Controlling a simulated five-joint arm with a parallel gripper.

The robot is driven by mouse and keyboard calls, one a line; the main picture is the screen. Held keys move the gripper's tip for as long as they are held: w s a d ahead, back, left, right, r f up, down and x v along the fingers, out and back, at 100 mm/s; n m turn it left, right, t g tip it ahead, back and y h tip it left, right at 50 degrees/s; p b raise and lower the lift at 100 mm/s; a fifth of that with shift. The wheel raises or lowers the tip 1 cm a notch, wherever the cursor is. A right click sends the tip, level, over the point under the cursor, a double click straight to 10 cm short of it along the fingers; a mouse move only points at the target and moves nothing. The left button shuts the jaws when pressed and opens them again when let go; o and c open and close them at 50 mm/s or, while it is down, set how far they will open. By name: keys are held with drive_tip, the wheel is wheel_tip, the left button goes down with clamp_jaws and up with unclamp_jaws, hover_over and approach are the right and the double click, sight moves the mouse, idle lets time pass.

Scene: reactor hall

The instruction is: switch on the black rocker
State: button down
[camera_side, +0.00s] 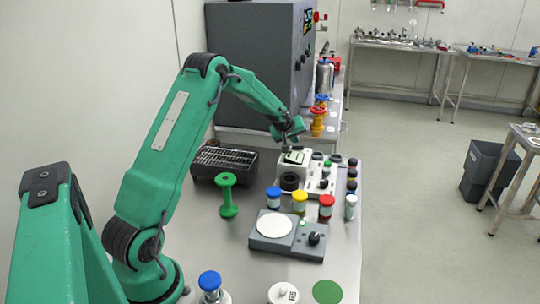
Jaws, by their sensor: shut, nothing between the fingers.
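My gripper (284,147) is at the end of the green arm, pointing down over the back part of the table. It is shut and empty, close to a small white device with a green-edged face (296,157). A white control box (318,186) with small black parts on top stands just right of and below the gripper. The black rocker cannot be told apart from these black parts at this size, so its position is unclear. I cannot tell whether my gripper touches anything.
Jars with blue, yellow and red lids (299,204) stand in front of the box. A grey unit with a white disc and black knob (287,236) is nearer. A green spool (228,196) and black grill box (226,162) stand left. A large grey cabinet (258,62) rises behind.

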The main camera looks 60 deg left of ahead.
sight(296, 148)
drive_tip(key=shift+r, duration=0.35)
drive_tip(key=shift+r, duration=0.15)
drive_tip(key=shift+w+d+r, duration=0.15)
drive_tip(key=shift+r, duration=1)
drive_tip(key=shift+w+d+r, duration=0.15)
drive_tip(key=shift+r, duration=1)
drive_tip(key=shift+d, duration=0.1)
